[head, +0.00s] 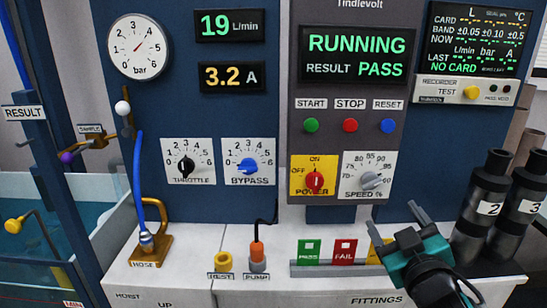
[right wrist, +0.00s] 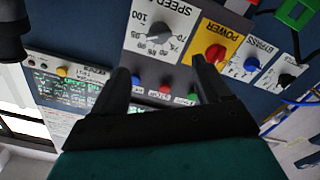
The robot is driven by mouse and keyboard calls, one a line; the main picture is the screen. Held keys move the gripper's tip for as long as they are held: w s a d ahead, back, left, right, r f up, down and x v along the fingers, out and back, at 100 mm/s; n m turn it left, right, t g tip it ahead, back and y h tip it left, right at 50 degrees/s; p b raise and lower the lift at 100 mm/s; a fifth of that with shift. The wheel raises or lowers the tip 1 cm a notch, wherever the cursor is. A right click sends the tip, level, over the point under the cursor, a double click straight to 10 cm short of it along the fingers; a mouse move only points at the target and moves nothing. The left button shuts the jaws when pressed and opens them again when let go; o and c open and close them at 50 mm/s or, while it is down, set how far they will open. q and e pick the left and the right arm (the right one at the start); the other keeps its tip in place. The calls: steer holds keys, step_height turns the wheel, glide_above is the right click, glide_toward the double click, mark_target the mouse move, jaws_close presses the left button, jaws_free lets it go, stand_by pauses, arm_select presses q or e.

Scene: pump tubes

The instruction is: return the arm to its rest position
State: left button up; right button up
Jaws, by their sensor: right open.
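My right gripper (head: 394,224) is at the lower right of the head view, with a teal body and grey fingers spread apart. Nothing is between the fingers. It is in front of the bench, below the speed knob (head: 370,181), and covers part of the yellow tag (head: 376,250). In the right wrist view its two dark fingers (right wrist: 160,72) stand apart, with the tilted control panel behind them. My left gripper is not in view.
Black tubes marked 2 (head: 488,190) and 3 (head: 524,195) stand close right of the gripper. The panel reads RUNNING and PASS (head: 355,54). Green PASS (head: 308,252) and red FAIL (head: 344,252) tags sit in a rack. A blue hose (head: 138,185) hangs at left.

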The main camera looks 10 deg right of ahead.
steer(key=s+a+f+g+y, duration=0.2)
steer(key=s+a+f, duration=0.2)
steer(key=f, duration=0.5)
steer(key=s+a+f+g+y, duration=0.2)
steer(key=s+a+f, duration=0.2)
steer(key=f, duration=0.6)
steer(key=s+a+f+g+y, duration=0.2)
steer(key=s+a+f, duration=0.2)
steer(key=f, duration=0.6)
steer(key=shift+s+a+f+m+g, duration=0.25)
steer(key=shift+a+m+g, duration=0.15)
steer(key=shift+a, duration=0.55)
stand_by(0.6)
stand_by(0.5)
steer(key=shift+c, duration=0.8)
